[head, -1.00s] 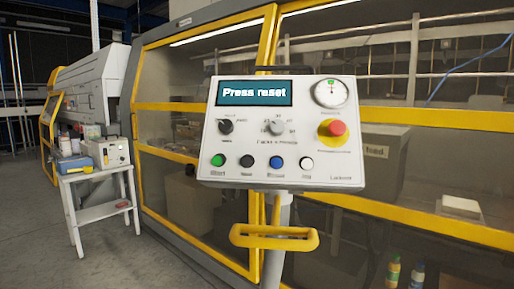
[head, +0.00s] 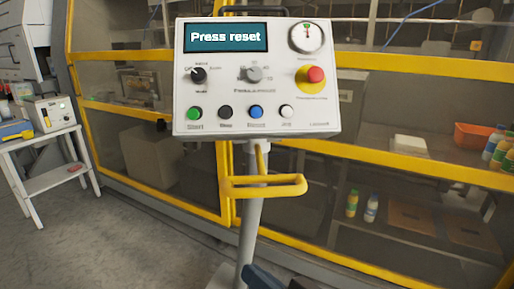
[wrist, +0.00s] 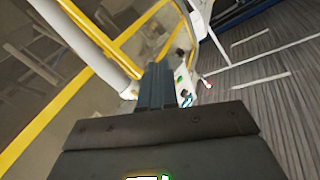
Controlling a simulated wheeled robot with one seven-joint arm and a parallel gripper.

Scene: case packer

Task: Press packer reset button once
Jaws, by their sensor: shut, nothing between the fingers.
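The control panel (head: 257,78) faces me on a grey post, and its screen (head: 225,37) reads "Press reset". Along its lower edge sit a green button (head: 194,113), a black button (head: 225,112), the blue reset button (head: 256,112) and a white button (head: 286,112). Their small labels are blurred. My gripper (wrist: 157,68) is shut and empty in the wrist view, with its fingers side by side. A small part of the panel seems to show just right of the fingers there. The gripper is apart from the buttons.
A red emergency stop (head: 316,75) on a yellow base, two selector knobs and a round gauge (head: 306,37) share the panel. A yellow handle (head: 265,187) juts out below it. The yellow-framed packer (head: 425,165) stands behind. A white side table (head: 50,180) stands left.

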